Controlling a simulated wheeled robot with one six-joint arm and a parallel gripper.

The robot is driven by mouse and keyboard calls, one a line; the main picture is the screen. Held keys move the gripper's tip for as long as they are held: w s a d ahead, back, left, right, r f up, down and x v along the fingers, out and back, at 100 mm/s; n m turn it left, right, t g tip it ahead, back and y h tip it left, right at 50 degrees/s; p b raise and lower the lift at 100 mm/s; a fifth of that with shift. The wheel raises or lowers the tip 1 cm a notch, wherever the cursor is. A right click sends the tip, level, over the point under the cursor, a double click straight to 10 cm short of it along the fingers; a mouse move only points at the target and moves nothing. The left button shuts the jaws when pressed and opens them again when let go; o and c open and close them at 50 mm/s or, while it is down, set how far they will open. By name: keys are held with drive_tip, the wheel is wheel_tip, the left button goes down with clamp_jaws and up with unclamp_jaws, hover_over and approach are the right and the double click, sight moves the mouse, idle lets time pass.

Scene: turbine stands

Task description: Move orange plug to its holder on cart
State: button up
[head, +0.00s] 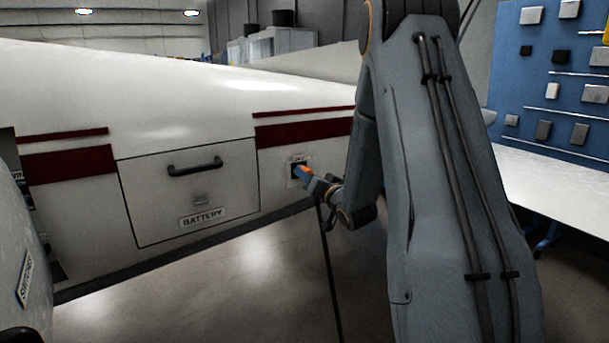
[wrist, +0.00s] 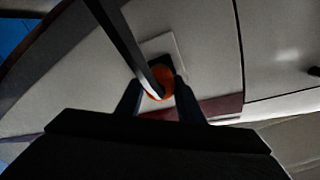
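The orange plug (head: 306,172) sits at a small dark socket (head: 297,166) in a pale plate on the white fuselage, right of the battery panel. My gripper (head: 312,181) is at the plug from the right. In the wrist view the plug (wrist: 161,80) lies between the two fingertips, which appear to be shut on it, with little or no gap. A black cable (wrist: 120,38) crosses in front of the plug and hides part of it. How deep the plug sits in the socket is hidden. I see no cart or holder that I can identify.
The battery panel (head: 190,192) with its black handle (head: 195,167) is closed. A white rounded body (head: 22,255) stands close at the left. A white table (head: 555,185) and a blue tool board (head: 545,95) are at the right. The floor (head: 230,285) below the fuselage is clear.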

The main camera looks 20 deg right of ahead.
clamp_jaws()
drive_tip(key=shift+s, duration=0.65)
drive_tip(key=s+p, duration=0.1)
drive_tip(key=s, duration=0.2)
drive_tip(key=shift+d, duration=0.1)
idle(0.5)
